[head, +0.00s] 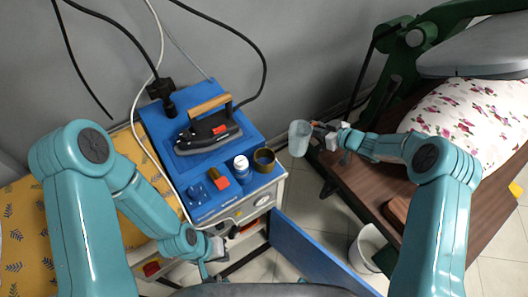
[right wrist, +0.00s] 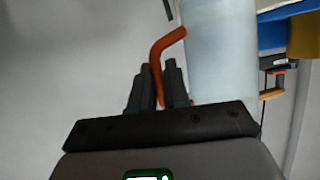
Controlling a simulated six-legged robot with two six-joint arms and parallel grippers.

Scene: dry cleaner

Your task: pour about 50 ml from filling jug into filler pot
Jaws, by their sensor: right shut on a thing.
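The filling jug (head: 299,138) is a pale translucent vessel. My right gripper (head: 327,136) is shut on its orange handle and holds it in the air, roughly upright, to the right of the blue-topped cabinet. In the right wrist view the jug (right wrist: 220,50) stands beside my right gripper (right wrist: 160,85), its bent orange handle between the fingers. The liquid level cannot be seen. A round dark open vessel with a brownish rim (head: 264,160), possibly the filler pot, sits at the cabinet top's right edge, apart from the jug. My left gripper (head: 215,247) is low by the cabinet front; its jaws are unclear.
A blue door (head: 315,255) stands open below. A pressing table (head: 360,178) and white bucket (head: 368,246) are at right.

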